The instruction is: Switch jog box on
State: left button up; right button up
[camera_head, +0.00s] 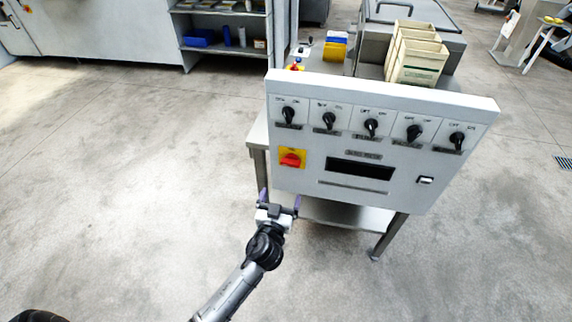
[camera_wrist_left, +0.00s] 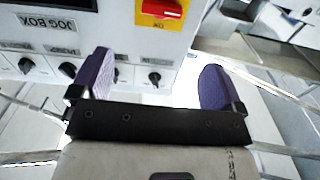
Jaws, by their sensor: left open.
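The control panel (camera_head: 330,195) is a white sloped box on a metal stand. A red rotary switch (camera_head: 291,159) on a yellow plate sits at its lower left. Its handle lies roughly crosswise; its marks are too small to read. My left gripper (camera_head: 280,198) is open and empty, with purple fingertips, in front of and below the switch. Its fingers (camera_wrist_left: 158,62) stand apart in the wrist view. My right gripper is not in view.
A row of several black knobs (camera_head: 371,127) runs along the panel's top. A dark display (camera_head: 360,169) and a small white switch (camera_head: 425,180) sit lower on the panel. Beige bins (camera_head: 415,62) stand behind. The floor to the left is clear.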

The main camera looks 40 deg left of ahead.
aim_at(290, 164)
pick_arm(q)
jog(key=b+x, duration=0.2)
jog(key=x, duration=1.1)
jog(key=shift+w+a, duration=0.25)
jog(key=shift+a, duration=0.05)
jog(key=shift+c, duration=0.3)
jog(key=c, duration=0.9)
